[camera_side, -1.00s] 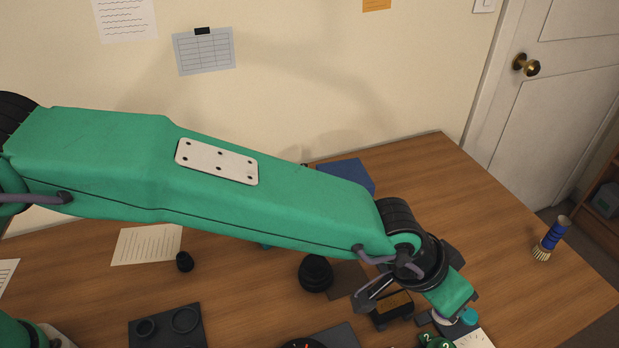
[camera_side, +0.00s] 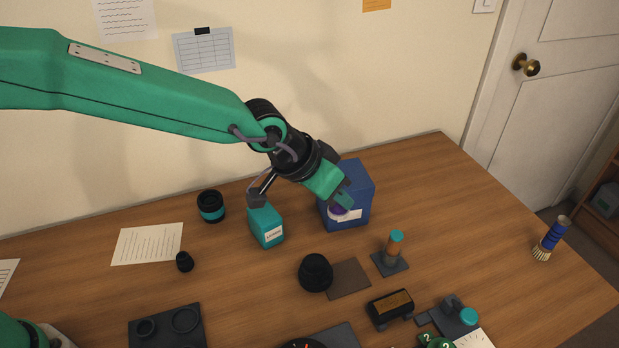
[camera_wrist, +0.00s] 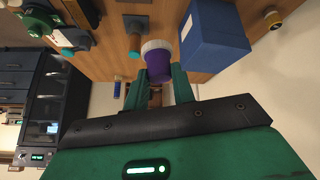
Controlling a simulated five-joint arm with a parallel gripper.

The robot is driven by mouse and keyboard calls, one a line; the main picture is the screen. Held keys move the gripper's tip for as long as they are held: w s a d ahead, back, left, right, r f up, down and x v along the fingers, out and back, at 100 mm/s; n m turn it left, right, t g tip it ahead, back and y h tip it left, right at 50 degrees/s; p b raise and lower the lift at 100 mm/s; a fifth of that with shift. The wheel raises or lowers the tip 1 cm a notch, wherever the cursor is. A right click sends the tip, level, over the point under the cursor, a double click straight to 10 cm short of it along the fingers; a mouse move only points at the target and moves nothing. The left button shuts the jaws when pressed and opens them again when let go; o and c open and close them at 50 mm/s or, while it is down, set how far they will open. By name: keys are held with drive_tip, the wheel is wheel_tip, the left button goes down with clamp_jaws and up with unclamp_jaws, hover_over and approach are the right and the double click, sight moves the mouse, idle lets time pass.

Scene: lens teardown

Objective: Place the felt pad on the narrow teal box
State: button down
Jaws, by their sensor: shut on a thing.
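My gripper (camera_side: 338,205) is shut on a purple round piece with a pale end, which I take to be the felt pad (camera_wrist: 157,62). In the side view only a little of the pad (camera_side: 337,212) shows below the fingers, in front of the blue box. The pad is held above the table. The narrow teal box (camera_side: 268,232) stands upright to the left of my gripper, with a pale label on its front. A dark part of my wrist overlaps its top in the side view, so the top is partly hidden. I cannot make out the teal box in the wrist view.
The wide blue box (camera_side: 358,185) stands right behind my gripper. A black and teal cylinder (camera_side: 211,206) is left of the teal box. A teal-topped peg stand (camera_side: 391,258), black lens piece (camera_side: 316,272) and brown mat (camera_side: 349,279) lie nearer the front.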

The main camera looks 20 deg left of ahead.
drive_tip(key=r+n+t+y, duration=0.1)
hover_over(260, 215)
drive_tip(key=shift+w+f, duration=0.1)
drive_tip(key=shift+f, duration=3.85)
drive_tip(key=shift+f, duration=0.1)
drive_tip(key=c, duration=1.2)
unclamp_jaws()
drive_tip(key=shift+o, duration=0.2)
drive_tip(key=v, duration=1.2)
drive_tip(key=shift+d, duration=0.15)
